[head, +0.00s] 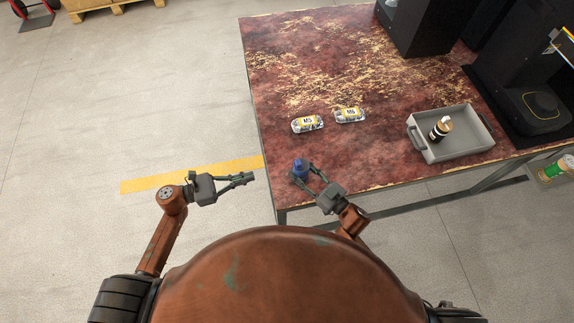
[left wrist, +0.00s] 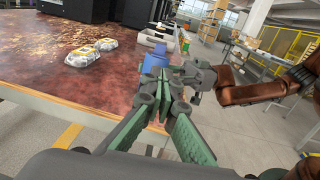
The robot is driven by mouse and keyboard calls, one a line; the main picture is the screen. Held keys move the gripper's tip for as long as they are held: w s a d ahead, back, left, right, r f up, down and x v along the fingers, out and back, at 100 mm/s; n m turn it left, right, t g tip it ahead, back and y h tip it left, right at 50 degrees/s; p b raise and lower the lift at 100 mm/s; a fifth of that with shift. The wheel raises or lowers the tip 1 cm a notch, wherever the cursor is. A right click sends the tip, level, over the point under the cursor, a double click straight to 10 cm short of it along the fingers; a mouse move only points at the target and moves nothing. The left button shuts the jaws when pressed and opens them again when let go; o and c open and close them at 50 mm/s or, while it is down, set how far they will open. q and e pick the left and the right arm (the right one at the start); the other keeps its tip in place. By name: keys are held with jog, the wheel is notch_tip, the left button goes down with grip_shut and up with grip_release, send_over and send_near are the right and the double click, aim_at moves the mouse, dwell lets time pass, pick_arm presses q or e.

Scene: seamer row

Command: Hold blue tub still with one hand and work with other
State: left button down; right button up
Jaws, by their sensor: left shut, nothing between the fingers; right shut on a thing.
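The small blue tub (head: 299,167) stands near the front left edge of the red worn table; it also shows in the left wrist view (left wrist: 159,58), partly hidden behind gripper fingers. My right gripper (head: 304,177) is shut on the tub, its fingers reaching around it from the lower right. My left gripper (head: 249,178) is shut and empty, to the left of the tub and off the table's left edge. In the left wrist view its green-padded fingers (left wrist: 165,115) point towards the tub, apart from it in the head view.
Two clear packs with yellow labels, one marked M5 (head: 307,124) and another (head: 349,115), lie behind the tub. A grey tray (head: 462,153) holding a black and white bottle (head: 440,129) stands at right. Black machines (head: 530,95) stand behind it. Table between tub and tray is clear.

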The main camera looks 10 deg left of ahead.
aim_at(296, 164)
pick_arm(q)
jog(key=x, duration=1.4)
jog(key=shift+s+d, duration=0.1)
jog(key=x, duration=0.3)
jog(key=shift+d, duration=0.15)
dwell(0.3)
jog(key=v, duration=1.4)
